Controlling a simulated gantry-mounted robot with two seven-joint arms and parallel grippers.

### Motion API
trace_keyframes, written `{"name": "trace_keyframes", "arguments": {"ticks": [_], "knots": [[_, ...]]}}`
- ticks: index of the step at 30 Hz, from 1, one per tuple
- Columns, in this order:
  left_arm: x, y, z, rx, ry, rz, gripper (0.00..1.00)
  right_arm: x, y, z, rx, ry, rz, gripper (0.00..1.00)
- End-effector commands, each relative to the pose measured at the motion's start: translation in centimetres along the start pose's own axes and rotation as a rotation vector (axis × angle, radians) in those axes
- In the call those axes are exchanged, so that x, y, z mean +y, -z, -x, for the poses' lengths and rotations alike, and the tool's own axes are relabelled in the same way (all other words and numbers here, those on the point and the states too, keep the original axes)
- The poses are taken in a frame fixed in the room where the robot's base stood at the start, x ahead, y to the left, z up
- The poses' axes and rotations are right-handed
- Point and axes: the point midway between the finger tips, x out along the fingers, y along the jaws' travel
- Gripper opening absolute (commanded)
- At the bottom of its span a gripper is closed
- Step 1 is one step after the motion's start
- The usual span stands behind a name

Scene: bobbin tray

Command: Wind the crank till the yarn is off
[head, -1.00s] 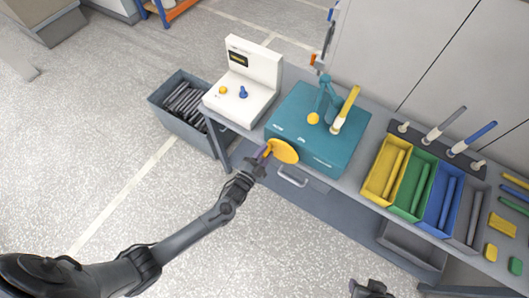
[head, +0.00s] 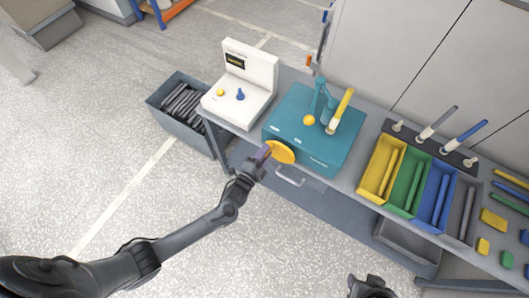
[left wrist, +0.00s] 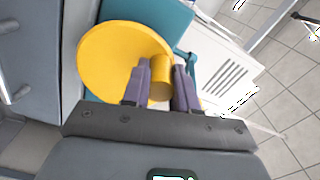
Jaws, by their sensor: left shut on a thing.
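A teal winder box (head: 330,158) stands on the bench with a yellow crank disc (head: 282,152) on its front. The disc also shows in the left wrist view (left wrist: 108,58), with a yellow handle (left wrist: 160,78) standing out from it. My left gripper (head: 264,152) is at the disc, its purple fingers shut on that handle. A yellow bobbin (head: 342,105) stands tilted on top of the box beside a teal arm (head: 322,96) and an orange-yellow ball (head: 309,120). I cannot tell how much yarn is on the bobbin. My right gripper (head: 370,287) is at the bottom edge, its fingers unclear.
A white console (head: 242,85) with a lit display stands left of the box. Yellow, green, blue and grey bins (head: 409,216) lie to the right, below a dark rack (head: 422,142) with upright spindles. A grey bin of dark rods (head: 160,108) stands on the floor at left.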

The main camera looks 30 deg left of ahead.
Motion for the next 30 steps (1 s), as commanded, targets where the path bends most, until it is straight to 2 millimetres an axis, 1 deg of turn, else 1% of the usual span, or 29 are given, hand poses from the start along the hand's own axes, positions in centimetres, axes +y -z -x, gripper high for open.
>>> {"name": "trace_keyframes", "arguments": {"ticks": [7, 8, 12, 23, 26, 30], "knots": [[0.0, 0.0, 0.0, 0.000, 0.001, 0.000, 0.00, 0.0, 0.0, 0.0, 0.000, -0.001, 0.001, 0.43], [0.0, 0.0, 0.0, 0.000, 0.001, 0.000, 0.31, 0.0, 0.0, 0.0, 0.000, -0.001, 0.002, 0.43], [0.0, 0.0, 0.0, 0.000, 0.001, 0.001, 0.52, 0.1, -0.1, 0.0, -0.001, -0.005, 0.006, 0.43], [0.0, 0.0, 0.3, 0.000, -0.001, 0.001, 0.53, 0.2, -0.1, 0.0, -0.001, -0.007, 0.009, 0.43], [0.1, 0.0, 1.1, 0.000, -0.001, 0.001, 0.53, 0.2, 0.0, 0.1, -0.001, -0.007, 0.009, 0.43], [0.1, 0.0, 3.0, 0.001, -0.003, 0.002, 0.53, 0.2, 0.0, 0.2, -0.001, -0.006, 0.007, 0.43]]}}
